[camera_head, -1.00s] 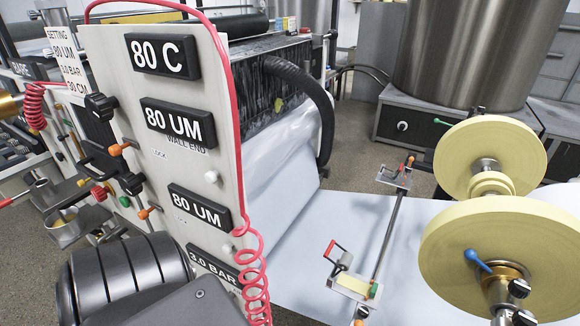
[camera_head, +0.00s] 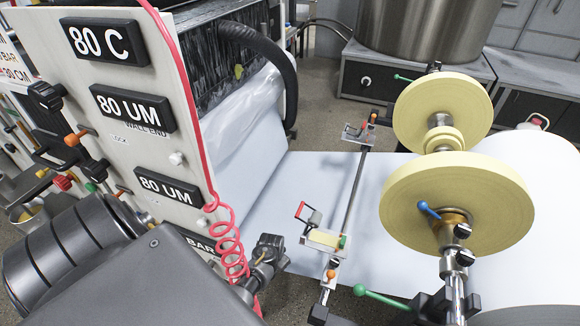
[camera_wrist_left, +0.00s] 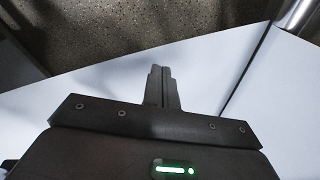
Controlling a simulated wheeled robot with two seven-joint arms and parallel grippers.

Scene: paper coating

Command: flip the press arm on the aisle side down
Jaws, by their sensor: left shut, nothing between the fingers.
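Two press arms sit on brackets along a thin metal bar (camera_head: 355,190) over the white web (camera_head: 265,205). The nearer press arm (camera_head: 308,213), which I take as the aisle-side one, has a red-ended handle standing up and tilted, above a pale yellow block (camera_head: 323,238). The far press arm (camera_head: 354,130) is small, and its exact position is hard to tell. In the left wrist view my left gripper (camera_wrist_left: 162,78) is shut and empty above the white web. In the head view a dark part at my left arm's end (camera_head: 267,252) lies left of the nearer press arm, apart from it. My right gripper is not in view.
Yellow discs (camera_head: 455,205) on a shaft stand at right. A green handle (camera_head: 380,296) juts out below. Web surface between panel and bar is clear.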

